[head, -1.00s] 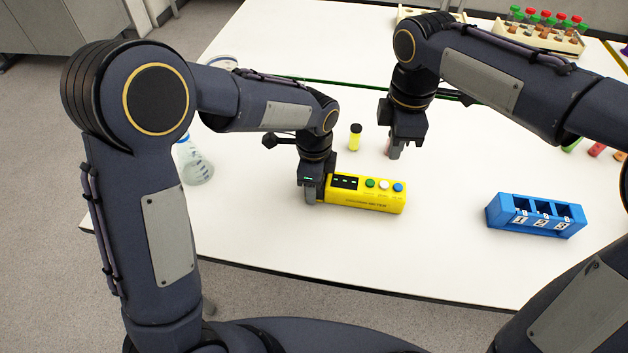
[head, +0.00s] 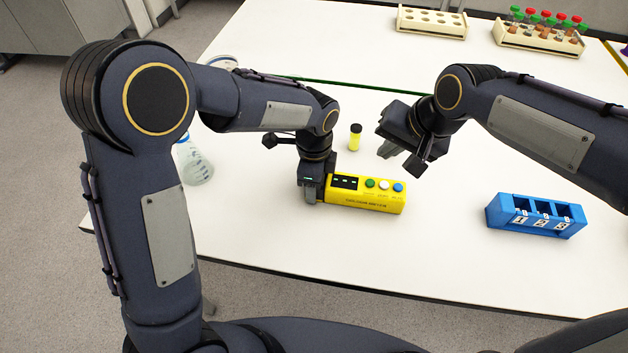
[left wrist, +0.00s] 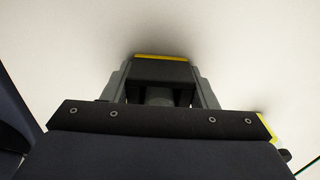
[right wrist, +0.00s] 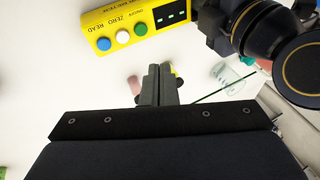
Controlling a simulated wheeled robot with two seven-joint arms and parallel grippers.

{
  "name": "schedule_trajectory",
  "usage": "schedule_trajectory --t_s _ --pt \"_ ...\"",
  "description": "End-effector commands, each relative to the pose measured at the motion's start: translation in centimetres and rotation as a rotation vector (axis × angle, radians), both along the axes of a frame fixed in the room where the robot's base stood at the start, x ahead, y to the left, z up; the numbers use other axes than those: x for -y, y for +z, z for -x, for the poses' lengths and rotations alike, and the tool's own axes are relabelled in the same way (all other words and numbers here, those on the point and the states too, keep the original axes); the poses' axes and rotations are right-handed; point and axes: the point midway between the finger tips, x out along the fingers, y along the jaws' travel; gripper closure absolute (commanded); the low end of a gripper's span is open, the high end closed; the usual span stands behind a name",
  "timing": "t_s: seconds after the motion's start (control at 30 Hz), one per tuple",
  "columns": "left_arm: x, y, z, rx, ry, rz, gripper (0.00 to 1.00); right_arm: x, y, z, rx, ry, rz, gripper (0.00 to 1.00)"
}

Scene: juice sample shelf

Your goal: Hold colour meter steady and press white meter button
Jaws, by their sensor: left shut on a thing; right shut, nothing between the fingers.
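The yellow colour meter (head: 365,201) lies on the white table, with a dark display at its left end and green, white and blue buttons. The white button (head: 384,184) sits between the other two; it also shows in the right wrist view (right wrist: 124,37). My left gripper (head: 311,190) is shut on the meter's left end; in the left wrist view only thin yellow edges (left wrist: 165,57) of the meter show. My right gripper (head: 388,150) is shut and empty, tilted, above the table behind the meter. In the right wrist view its closed fingers (right wrist: 158,84) are apart from the buttons.
A yellow vial with a black cap (head: 355,137) stands behind the meter. A blue numbered rack (head: 512,223) stands to the right. A flask (head: 198,168) stands left of my left gripper. Racks (head: 430,29) stand at the back. The table front is clear.

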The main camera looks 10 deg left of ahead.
Motion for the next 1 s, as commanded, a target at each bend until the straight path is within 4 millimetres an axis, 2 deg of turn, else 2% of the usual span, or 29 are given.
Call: schedule_trajectory --t_s 0.1,0.3,0.5,0.77,1.0 --pt "0.0 0.1 0.0 0.001 0.0 0.001 0.81 0.3 0.2 0.2 -0.057 -0.306 -0.165 1.0" --pt "0.0 0.1 0.0 0.001 0.0 0.001 0.81 0.9 0.7 0.2 -0.186 -0.794 -0.469 1.0" --pt "0.0 0.1 0.0 0.002 0.0 0.001 0.81 1.7 0.9 0.2 -0.302 -1.112 -0.692 1.0" --pt "0.0 0.1 0.0 0.002 0.0 0.001 0.81 2.0 0.5 0.2 -0.359 -1.237 -0.785 1.0" --pt "0.0 0.1 0.0 0.002 0.0 0.001 0.81 2.1 -2.5 0.2 -0.36 -1.241 -0.781 1.0"
